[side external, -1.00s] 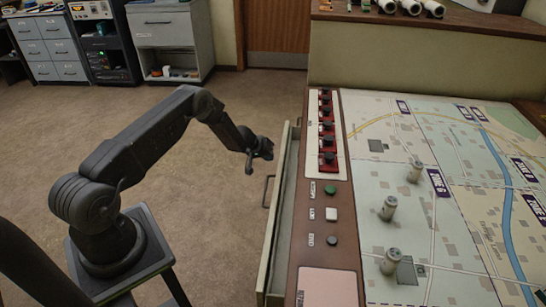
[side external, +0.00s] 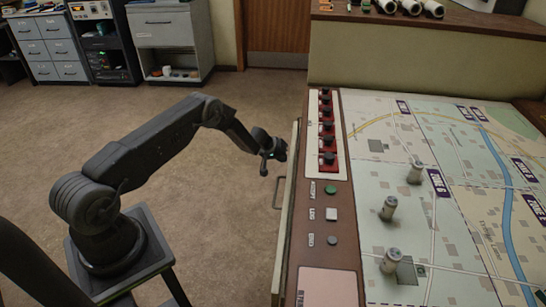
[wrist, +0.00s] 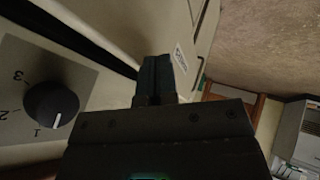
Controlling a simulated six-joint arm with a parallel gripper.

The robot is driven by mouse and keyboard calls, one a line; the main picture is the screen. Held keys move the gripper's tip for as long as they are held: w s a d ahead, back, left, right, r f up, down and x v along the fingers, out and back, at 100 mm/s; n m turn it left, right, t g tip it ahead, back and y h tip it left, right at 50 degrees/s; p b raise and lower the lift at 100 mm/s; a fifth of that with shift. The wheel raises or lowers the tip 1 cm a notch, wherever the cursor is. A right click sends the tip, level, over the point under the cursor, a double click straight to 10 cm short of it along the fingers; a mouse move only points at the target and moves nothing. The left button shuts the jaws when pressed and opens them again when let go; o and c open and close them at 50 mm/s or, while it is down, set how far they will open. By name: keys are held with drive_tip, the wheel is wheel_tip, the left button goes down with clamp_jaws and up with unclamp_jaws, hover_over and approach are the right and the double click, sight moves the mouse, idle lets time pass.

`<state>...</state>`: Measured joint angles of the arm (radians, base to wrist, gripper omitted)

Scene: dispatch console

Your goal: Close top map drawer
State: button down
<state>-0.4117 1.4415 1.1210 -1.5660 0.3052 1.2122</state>
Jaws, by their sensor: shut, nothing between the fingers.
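The top map drawer (side external: 284,225) is a pale, long front panel along the console's left edge, with a wire handle (side external: 278,193) on its outer face. In the side view the panel is close against the console edge, and its inside is hardly visible. My gripper (side external: 277,150) is at the far part of the panel, beyond the handle, and seems to touch its outer face. In the wrist view my gripper (wrist: 158,75) has its fingers together with nothing between them, in front of a pale panel with a small label (wrist: 181,57). The exact contact is hidden.
The console top holds a map (side external: 400,200) with several small pale cylinders, and a strip of red switches (side external: 327,135) and buttons along its left edge. A black numbered knob (wrist: 52,104) is left of my fingers in the wrist view.

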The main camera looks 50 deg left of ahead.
drive_tip(key=shift+a, duration=0.1)
drive_tip(key=s+a+r, duration=0.3)
drive_tip(key=s+r, duration=0.5)
drive_tip(key=s, duration=0.1)
drive_tip(key=s+d+n+g+h, duration=0.1)
drive_tip(key=s+d+n+h, duration=0.3)
drive_tip(key=n, duration=0.6)
drive_tip(key=s+d+n+h, duration=0.25)
drive_tip(key=s+n, duration=0.35)
drive_tip(key=n, duration=0.3)
drive_tip(key=shift+y, duration=0.45)
drive_tip(key=x, duration=0.8)
drive_tip(key=d+r+x, duration=0.1)
drive_tip(key=x, duration=0.3)
drive_tip(key=shift+w+d+f, duration=0.2)
drive_tip(key=shift+d, duration=0.05)
drive_tip(key=shift+w+d, duration=0.45)
drive_tip(key=shift+w, duration=0.1)
